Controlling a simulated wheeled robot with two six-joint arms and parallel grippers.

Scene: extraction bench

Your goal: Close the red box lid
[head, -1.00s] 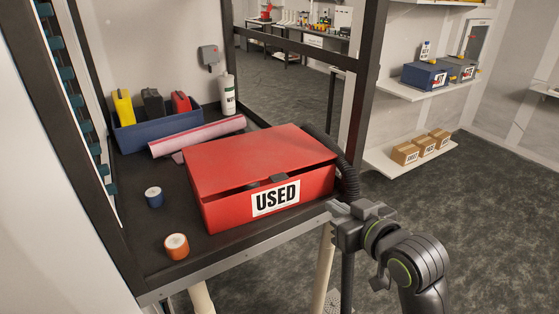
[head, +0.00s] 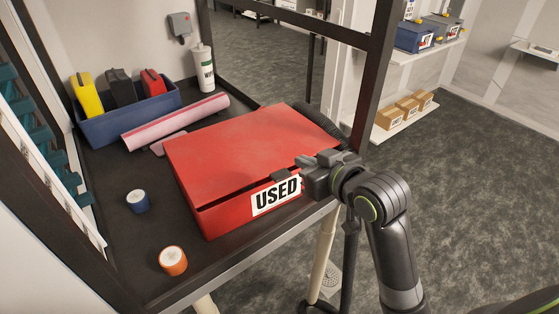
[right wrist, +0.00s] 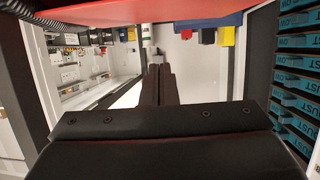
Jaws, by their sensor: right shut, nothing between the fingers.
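The red box (head: 215,217) with a "USED" label stands on the dark bench top. Its red lid (head: 240,150) is lowered almost onto it, with a narrow dark gap along the front edge, widest at the left. A dark catch (head: 281,176) sits at the lid's front edge above the label. My right gripper (head: 303,168) is shut and empty at the lid's front edge, right of the catch. Whether it touches the lid I cannot tell. In the right wrist view, upside down, its closed fingers (right wrist: 157,72) lie close to a red surface (right wrist: 130,10). My left gripper is out of view.
An orange roll (head: 173,261) and a blue roll (head: 138,201) stand left of the box. A dark frame post (head: 372,70) rises at the right.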

